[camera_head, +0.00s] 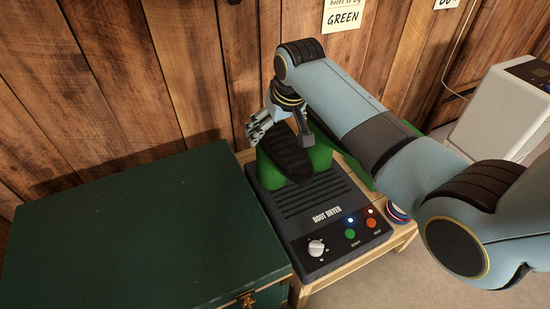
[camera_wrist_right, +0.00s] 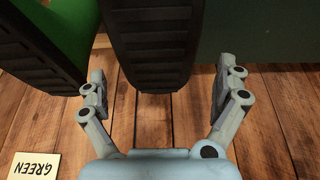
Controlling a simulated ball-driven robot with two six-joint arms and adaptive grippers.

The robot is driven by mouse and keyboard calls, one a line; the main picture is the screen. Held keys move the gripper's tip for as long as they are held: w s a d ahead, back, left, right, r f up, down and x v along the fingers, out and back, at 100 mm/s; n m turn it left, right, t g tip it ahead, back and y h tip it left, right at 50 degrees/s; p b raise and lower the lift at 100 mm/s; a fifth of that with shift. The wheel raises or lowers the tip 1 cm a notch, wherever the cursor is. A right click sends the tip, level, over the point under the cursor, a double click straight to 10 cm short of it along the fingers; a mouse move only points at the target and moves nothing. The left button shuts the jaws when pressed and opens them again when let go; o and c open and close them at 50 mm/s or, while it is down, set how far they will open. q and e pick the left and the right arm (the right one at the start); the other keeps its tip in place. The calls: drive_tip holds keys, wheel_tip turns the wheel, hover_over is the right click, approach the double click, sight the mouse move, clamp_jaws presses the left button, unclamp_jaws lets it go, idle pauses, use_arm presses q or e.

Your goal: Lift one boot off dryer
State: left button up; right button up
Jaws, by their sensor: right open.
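The black boot dryer (camera_head: 315,228), with a knob and lit buttons, stands on a wooden bench. Green boots with black ribbed soles sit on its back part, soles facing up. The left one (camera_head: 285,153) is partly covered by my right gripper (camera_head: 279,133), which reaches over it from the back right. In the right wrist view the sole end of this boot (camera_wrist_right: 152,45) lies between the two spread fingers of the right gripper (camera_wrist_right: 160,72), with gaps on both sides. A second boot (camera_wrist_right: 45,45) is beside it, outside the fingers. My left gripper is not in view.
A dark green chest (camera_head: 130,235) stands close on the left. The plank wall (camera_head: 130,80) is right behind, with a sign (camera_head: 343,14) reading GREEN. A white box (camera_head: 500,110) is at the right. A striped round object (camera_head: 397,214) lies beside the dryer.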

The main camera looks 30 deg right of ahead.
sight(276, 134)
drive_tip(key=x, duration=0.2)
drive_tip(key=b+x, duration=0.1)
drive_tip(key=x, duration=0.1)
drive_tip(key=shift+d+f+b, duration=0.2)
drive_tip(key=shift+f+b, duration=0.1)
drive_tip(key=shift+f, duration=0.05)
drive_tip(key=shift+c, duration=0.4)
